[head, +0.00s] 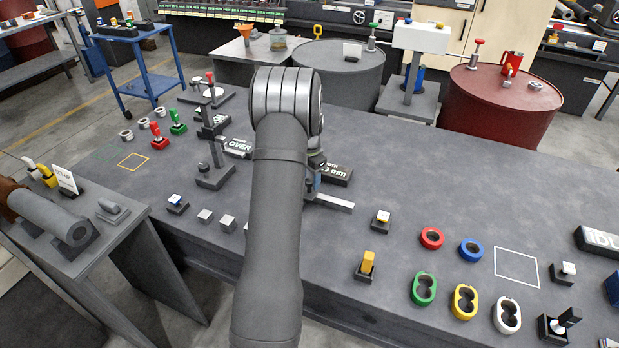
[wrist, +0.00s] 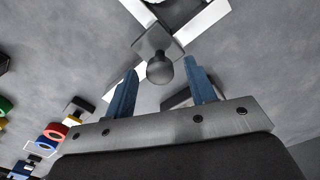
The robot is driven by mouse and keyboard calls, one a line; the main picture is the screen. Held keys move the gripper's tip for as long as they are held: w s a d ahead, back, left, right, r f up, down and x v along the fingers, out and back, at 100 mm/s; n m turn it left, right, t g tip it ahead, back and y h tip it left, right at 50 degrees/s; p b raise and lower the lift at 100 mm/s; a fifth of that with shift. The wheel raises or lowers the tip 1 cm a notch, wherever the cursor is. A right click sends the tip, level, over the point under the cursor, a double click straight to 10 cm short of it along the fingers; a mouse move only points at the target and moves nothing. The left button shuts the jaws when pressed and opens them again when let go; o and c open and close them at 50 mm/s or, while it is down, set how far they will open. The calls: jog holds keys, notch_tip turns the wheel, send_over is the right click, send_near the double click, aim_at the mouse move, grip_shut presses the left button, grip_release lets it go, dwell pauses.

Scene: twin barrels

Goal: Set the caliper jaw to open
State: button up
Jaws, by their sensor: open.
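The caliper shows in the wrist view as a pale metal beam (wrist: 195,22) with a grey block and a round knob (wrist: 160,68) on it. In the head view only part of its beam (head: 333,204) shows, just right of my arm. My gripper (wrist: 161,65) is open, with one blue finger on each side of the knob. I cannot tell whether either finger touches it. In the head view my arm hides most of the caliper, and only a bit of the gripper (head: 314,180) shows. The jaw's exact position is hard to tell.
A dark sign ending in "mm" (head: 337,174) stands behind the caliper, and an "OVER" sign (head: 238,147) is left of my arm. A grey stand (head: 214,172) is also left. Coloured rings (head: 431,238) and a yellow switch (head: 368,262) lie right.

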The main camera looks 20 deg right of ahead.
jog(key=shift+f, duration=0.1)
grip_shut()
jog(key=s+d, duration=0.3)
dwell(0.4)
grip_release()
notch_tip(320, 180, up, 18)
jog(key=shift+f, duration=0.25)
jog(key=shift+f, duration=0.1)
dwell(0.4)
